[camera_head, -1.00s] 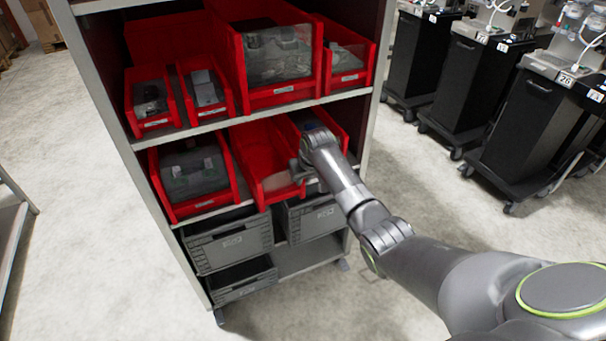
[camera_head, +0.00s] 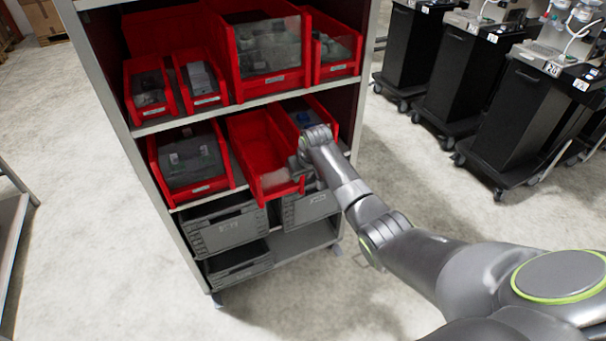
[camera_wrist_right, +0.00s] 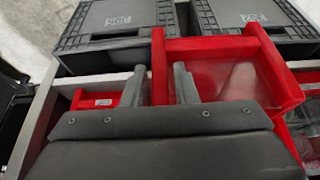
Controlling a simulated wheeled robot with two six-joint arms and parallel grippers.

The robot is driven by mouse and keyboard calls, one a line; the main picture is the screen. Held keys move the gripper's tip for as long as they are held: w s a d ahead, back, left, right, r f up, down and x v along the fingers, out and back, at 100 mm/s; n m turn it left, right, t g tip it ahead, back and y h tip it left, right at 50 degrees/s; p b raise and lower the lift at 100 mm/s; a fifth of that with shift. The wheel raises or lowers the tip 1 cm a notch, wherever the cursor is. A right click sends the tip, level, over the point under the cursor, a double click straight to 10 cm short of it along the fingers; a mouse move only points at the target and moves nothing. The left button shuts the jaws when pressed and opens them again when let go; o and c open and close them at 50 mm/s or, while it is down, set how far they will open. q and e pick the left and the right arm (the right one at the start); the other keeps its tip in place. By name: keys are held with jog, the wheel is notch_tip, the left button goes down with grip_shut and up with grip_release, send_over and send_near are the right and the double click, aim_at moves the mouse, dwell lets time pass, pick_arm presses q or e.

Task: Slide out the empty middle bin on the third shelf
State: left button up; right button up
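The empty red middle bin (camera_head: 258,147) sits on the shelf row below the upper red bins, its front sticking out past its neighbours. My right gripper (camera_head: 297,168) is at the bin's front right corner. In the right wrist view, the two fingers of my right gripper (camera_wrist_right: 160,86) straddle a red wall of the middle bin (camera_wrist_right: 270,68), one finger on each side. My left gripper is not in view.
A red bin with dark contents (camera_head: 190,165) stands left of the middle bin, and another red bin (camera_head: 318,105) stands right, partly behind my arm. Grey crates (camera_head: 228,231) sit below. Black carts (camera_head: 520,120) stand at right; floor in front of the rack is clear.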

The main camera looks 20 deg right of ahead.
jog(key=shift+o, duration=1.4)
jog(key=v, duration=1.7)
jog(key=shift+r, duration=0.25)
jog(key=shift+f, duration=0.15)
